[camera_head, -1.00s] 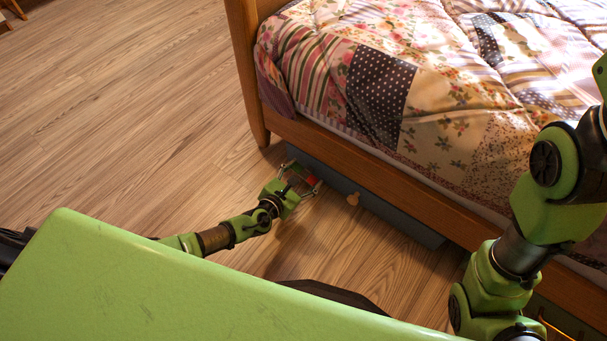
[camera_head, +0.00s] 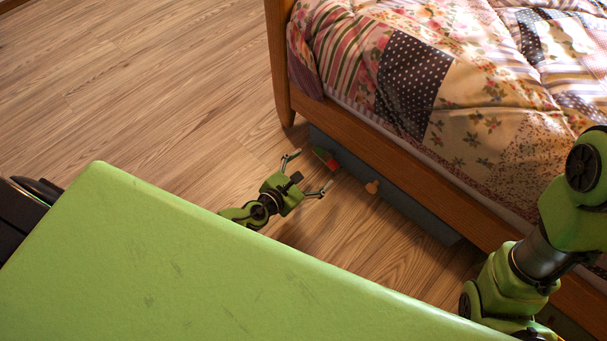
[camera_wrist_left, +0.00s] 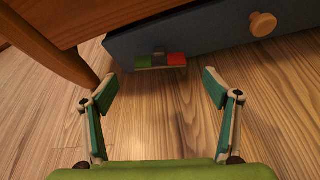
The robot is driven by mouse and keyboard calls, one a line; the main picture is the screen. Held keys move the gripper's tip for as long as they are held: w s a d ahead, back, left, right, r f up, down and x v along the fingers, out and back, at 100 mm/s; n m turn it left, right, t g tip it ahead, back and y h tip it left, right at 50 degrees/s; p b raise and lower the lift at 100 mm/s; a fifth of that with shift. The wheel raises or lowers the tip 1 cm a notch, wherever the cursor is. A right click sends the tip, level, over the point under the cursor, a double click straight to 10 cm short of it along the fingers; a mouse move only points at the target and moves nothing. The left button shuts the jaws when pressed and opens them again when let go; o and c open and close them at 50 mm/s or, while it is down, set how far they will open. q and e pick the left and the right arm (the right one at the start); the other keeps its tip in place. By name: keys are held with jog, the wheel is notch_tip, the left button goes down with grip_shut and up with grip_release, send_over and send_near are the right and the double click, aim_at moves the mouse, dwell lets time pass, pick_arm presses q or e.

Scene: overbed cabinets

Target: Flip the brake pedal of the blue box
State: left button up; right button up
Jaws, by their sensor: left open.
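The blue box (camera_head: 408,203) is a blue-grey drawer-like box under the bed frame; its front also shows in the left wrist view (camera_wrist_left: 215,40). The brake pedal (camera_head: 325,158) is a small bar low on its front near the left end. In the left wrist view the pedal (camera_wrist_left: 160,62) has a green left part, a dark middle and a red right part. My left gripper (camera_head: 307,173) is open and empty just in front of the pedal, apart from it; its fingers (camera_wrist_left: 160,85) spread to either side below the pedal in the wrist view. My right gripper is not visible.
A round wooden knob (camera_head: 373,187) sticks out of the box front, right of the pedal. The wooden bed leg (camera_head: 283,95) stands left of the box, and the bed rail (camera_head: 400,160) runs above it. Wood floor (camera_head: 150,90) is clear to the left.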

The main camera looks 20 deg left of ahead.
pick_arm(q)
jog(key=shift+v, duration=2.2)
